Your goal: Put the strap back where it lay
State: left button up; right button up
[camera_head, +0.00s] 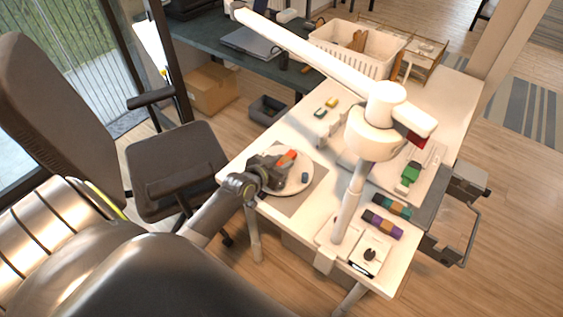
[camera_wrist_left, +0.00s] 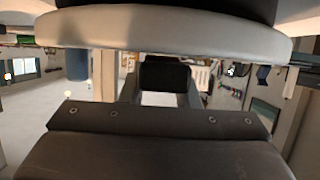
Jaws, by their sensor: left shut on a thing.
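My left gripper (camera_head: 276,170) comes in from the left over the round white disc (camera_head: 297,183) on the table. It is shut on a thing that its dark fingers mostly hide. An orange piece (camera_head: 289,157) shows at its fingertips; I take it for part of the strap, but its shape is too small to tell. A small blue-grey piece (camera_head: 305,178) lies on the disc, to the right of the fingers. The left wrist view shows dark gripper parts and a blurred room, with no clear strap. My right gripper is not in view.
A white jointed arm (camera_head: 351,205) stands on the table right of the disc. A green-orange bundle (camera_head: 391,206) and a purple-orange bundle (camera_head: 382,224) lie near the right edge. A white basket (camera_head: 357,47) stands behind. An office chair (camera_head: 175,165) is at the left.

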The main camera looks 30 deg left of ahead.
pick_arm(q)
jog(key=o, duration=1)
jog(key=shift+f, duration=0.15)
jog(key=shift+c, duration=0.2)
jog(key=d+b+v, duration=0.1)
jog(key=v, duration=1.6)
jog(key=shift+s+a+b, duration=0.3)
jog(key=shift+f, duration=0.25)
